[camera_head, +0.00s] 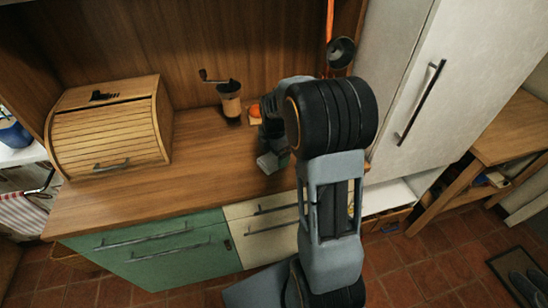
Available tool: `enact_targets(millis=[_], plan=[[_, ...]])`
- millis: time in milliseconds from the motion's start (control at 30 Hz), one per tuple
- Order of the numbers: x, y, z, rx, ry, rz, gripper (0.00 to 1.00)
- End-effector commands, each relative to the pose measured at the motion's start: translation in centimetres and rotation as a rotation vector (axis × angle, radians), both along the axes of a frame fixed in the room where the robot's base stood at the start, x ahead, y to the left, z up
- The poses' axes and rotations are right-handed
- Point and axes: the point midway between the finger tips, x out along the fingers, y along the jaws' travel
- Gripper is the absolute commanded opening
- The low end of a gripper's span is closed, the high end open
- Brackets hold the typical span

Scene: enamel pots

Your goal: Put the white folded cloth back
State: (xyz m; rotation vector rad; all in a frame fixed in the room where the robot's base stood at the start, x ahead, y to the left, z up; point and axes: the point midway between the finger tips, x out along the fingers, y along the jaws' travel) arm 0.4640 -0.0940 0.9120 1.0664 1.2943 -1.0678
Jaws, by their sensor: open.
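I cannot make out a white folded cloth for certain in the head view. My gripper (270,158) points down over the wooden counter (190,183), left of my large dark wrist joint. It is open, and I see nothing held in it. My arm hides the right end of the counter and part of the drawer fronts. A red and white striped cloth (22,214) hangs at the far left edge, away from my gripper.
A wooden bread box (110,130) stands on the counter at left. A coffee grinder (230,98) and a small orange item (255,110) are near the back wall. A tall white cabinet (430,80) stands at right. The counter's front left is clear.

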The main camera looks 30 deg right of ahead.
Motion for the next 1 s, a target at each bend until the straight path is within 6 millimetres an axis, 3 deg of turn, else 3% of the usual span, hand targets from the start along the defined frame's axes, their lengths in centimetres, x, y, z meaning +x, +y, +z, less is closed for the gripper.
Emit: enact_targets(millis=[300, 667, 767, 1000], plan=[[0.1, 0.0, 6.2, -0.001, -0.004, 0.000, 0.94], [-0.6, 0.6, 9.8, -0.002, -0.015, -0.065, 0.94], [-2.0, 1.9, 10.7, -0.003, -0.045, -0.222, 0.94], [-8.1, 6.1, 11.9, 0.054, -0.155, -0.851, 0.94]])
